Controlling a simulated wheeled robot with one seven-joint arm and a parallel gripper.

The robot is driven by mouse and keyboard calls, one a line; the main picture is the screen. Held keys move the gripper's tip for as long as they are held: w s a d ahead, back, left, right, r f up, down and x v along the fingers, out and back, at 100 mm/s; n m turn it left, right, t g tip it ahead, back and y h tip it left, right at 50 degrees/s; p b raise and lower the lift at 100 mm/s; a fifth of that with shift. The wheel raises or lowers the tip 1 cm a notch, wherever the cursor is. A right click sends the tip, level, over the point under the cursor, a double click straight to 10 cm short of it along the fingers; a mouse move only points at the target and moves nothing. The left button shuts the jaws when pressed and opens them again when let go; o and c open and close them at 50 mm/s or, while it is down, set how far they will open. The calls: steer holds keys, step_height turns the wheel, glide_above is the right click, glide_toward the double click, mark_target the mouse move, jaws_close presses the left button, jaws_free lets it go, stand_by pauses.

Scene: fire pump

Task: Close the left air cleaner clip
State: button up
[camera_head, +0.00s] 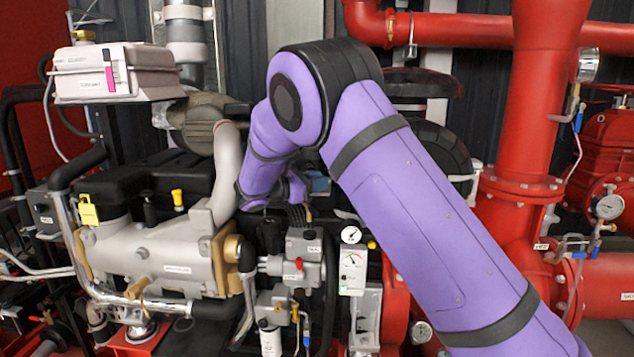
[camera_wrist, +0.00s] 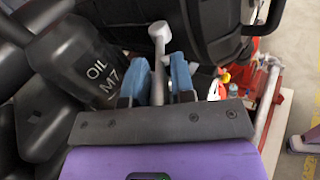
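In the wrist view, my gripper (camera_wrist: 160,75) has its two blue fingers apart. A grey metal lever (camera_wrist: 158,48) with a thick rounded end lies between the fingers and reaches past their tips. It looks like the air cleaner clip. Narrow gaps seem to show on both sides of it, and I see no firm contact. The lever's end lies against or in front of a large black round housing (camera_wrist: 215,28), likely the air cleaner. In the head view, the black round housing (camera_head: 447,150) is partly hidden behind my purple arm.
A black container marked OIL M7 (camera_wrist: 95,65) stands close on the left of my fingers. The engine (camera_head: 150,250), a gauge panel (camera_head: 352,262) and red pipes (camera_head: 540,110) crowd around my arm. Open floor (camera_wrist: 300,60) shows at the right of the wrist view.

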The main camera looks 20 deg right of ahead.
jaws_close()
steer(key=shift+s+t, duration=0.15)
steer(key=shift+t, duration=0.15)
steer(key=s+d+n+t+y, duration=0.4)
steer(key=s+n+t+y, duration=0.1)
steer(key=n+t+y, duration=0.5)
steer(key=shift+s+d+n+t+y, duration=0.25)
steer(key=shift+d+n+t+y, duration=0.2)
steer(key=shift+t, duration=0.65)
steer(key=o, duration=0.7)
jaws_free()
steer(key=shift+d, duration=0.1)
